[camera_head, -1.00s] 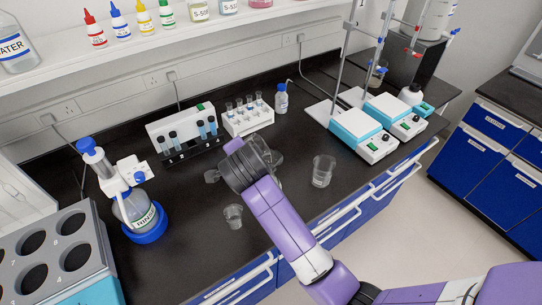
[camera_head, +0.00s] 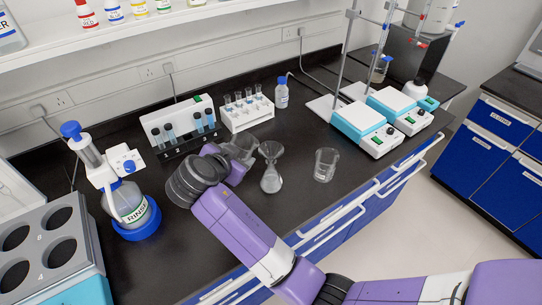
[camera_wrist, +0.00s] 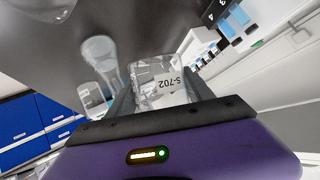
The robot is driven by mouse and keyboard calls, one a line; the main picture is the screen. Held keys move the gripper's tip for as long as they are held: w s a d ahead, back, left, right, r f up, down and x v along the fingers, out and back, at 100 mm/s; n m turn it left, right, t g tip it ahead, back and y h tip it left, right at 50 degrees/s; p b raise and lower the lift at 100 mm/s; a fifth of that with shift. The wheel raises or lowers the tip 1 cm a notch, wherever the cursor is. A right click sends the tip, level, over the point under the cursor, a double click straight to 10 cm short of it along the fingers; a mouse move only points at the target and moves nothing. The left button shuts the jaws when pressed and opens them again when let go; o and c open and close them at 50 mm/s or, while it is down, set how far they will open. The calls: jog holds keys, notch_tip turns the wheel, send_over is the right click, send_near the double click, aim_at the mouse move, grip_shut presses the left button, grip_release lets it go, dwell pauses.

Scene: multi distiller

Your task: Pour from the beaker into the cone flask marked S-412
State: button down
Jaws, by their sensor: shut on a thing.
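My gripper (camera_head: 222,158) is shut on a clear glass beaker (camera_head: 240,147), held tilted over the bench. In the wrist view the held beaker (camera_wrist: 152,70) sits between the fingers, with an upside-down label reading S-702. A clear cone-shaped flask (camera_head: 271,182) with a wide funnel-like top stands just right of the held beaker. It also shows in the wrist view (camera_wrist: 104,58). I cannot read its label, so S-412 is not confirmed on anything.
Another clear beaker (camera_head: 325,165) stands to the right of the flask. Behind are a tube rack (camera_head: 247,114), a small blue-capped bottle (camera_head: 282,92) and hotplate stirrers (camera_head: 367,129). A RINSE bottle (camera_head: 130,205) stands at left. Bare bench lies in front of the right beaker.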

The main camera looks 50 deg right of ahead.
jog(key=shift+w+a+f+b, duration=0.15)
jog(key=shift+f+b, duration=0.25)
jog(key=shift+f, duration=0.5)
jog(key=shift+w+a+f+n+g+h+b, duration=0.1)
jog(key=shift+w+a+n+g+h+b, duration=0.15)
jog(key=shift+n+h+b, duration=0.2)
jog(key=shift+w+a+f+n+g+h+b, duration=0.1)
jog(key=shift+a+n+g+h+b, duration=0.2)
jog(key=shift+h, duration=0.25)
jog(key=shift+w+n+h+b, duration=0.15)
jog(key=shift+n+h+b, duration=0.3)
jog(key=shift+h, duration=0.05)
jog(key=shift+a, duration=0.1)
